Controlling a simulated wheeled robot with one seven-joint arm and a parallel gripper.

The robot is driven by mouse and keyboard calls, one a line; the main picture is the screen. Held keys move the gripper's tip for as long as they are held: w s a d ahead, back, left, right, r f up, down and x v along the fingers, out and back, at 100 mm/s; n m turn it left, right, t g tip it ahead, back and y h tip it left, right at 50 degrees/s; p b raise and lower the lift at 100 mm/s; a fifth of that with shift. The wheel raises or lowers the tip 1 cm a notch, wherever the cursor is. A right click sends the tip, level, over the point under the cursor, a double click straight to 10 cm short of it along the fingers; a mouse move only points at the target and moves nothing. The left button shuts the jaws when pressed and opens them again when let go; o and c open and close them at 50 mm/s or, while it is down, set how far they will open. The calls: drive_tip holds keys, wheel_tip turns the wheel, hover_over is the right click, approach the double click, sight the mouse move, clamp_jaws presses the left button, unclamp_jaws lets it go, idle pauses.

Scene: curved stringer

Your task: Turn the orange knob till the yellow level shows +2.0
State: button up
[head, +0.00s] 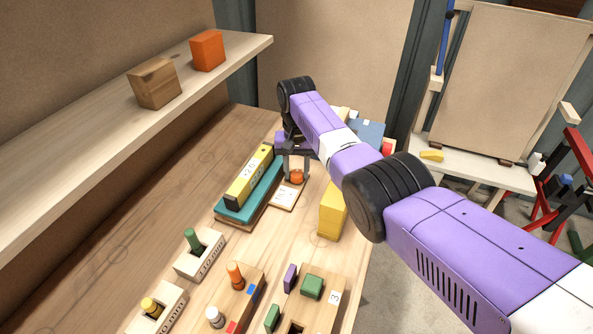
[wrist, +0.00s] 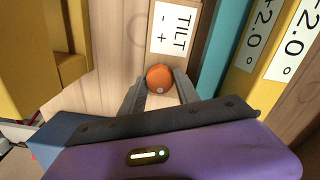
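The orange knob (head: 297,177) stands at the head of a small board with a white TILT card (wrist: 174,28) marked - and +. In the wrist view, the round knob (wrist: 160,78) lies between my fingertips. My gripper (head: 296,172) reaches down over it, with one finger at each side, seemingly touching; in the wrist view my gripper (wrist: 160,84) looks shut on the knob. The yellow level (head: 249,177) lies on a teal block (head: 240,205) left of the knob. In the wrist view, the level (wrist: 247,85) carries white readouts showing +2.0.
A yellow block (head: 332,212) stands close to the right of the knob. Pegs in wooden holders, including a green peg (head: 191,239) and an orange peg (head: 235,275), occupy the near bench. A shelf (head: 90,135) with two blocks runs along the left wall.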

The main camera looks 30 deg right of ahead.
sight(296, 173)
drive_tip(key=o, duration=0.3)
drive_tip(key=shift+r, duration=0.1)
wheel_tip(296, 173, up, 8)
drive_tip(key=shift+f, duration=0.15)
idle(0.3)
idle(0.4)
